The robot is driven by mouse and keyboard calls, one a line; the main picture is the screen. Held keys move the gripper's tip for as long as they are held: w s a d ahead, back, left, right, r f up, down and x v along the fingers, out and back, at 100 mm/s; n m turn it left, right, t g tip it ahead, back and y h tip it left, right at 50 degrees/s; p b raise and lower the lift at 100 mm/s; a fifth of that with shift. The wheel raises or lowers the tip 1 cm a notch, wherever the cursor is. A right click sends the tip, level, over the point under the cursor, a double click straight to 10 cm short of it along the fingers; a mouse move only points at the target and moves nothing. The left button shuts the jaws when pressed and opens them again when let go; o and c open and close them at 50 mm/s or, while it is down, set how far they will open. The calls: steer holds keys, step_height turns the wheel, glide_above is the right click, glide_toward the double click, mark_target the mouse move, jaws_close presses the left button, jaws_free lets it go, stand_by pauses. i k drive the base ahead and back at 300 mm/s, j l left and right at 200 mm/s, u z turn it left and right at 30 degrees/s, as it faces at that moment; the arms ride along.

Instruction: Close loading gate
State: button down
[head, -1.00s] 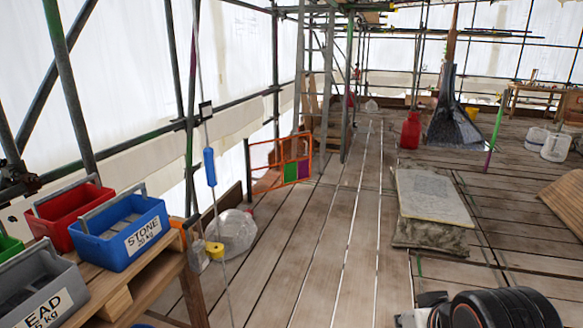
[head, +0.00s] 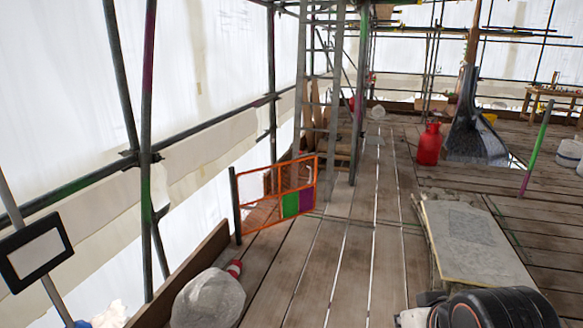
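The loading gate (head: 276,200) is an orange frame with mesh, a green panel and a purple panel. It stands on the plank deck left of the middle in the head view, beside a dark post (head: 236,205) at its left end. It runs from that post toward the ladder, slanting into the deck. Whether its far end touches anything I cannot tell. A dark, rounded part of my arm (head: 500,308) shows at the bottom right. My gripper's fingers are not visible.
A clear plastic-wrapped bundle (head: 207,299) sits on the deck at front left by the toe board (head: 185,278). A grey slab (head: 472,240) lies at right. A red container (head: 429,145) and ladder (head: 318,95) stand farther back. The planks (head: 335,250) between are bare.

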mark_target(307, 196)
steer(key=i, duration=5.05)
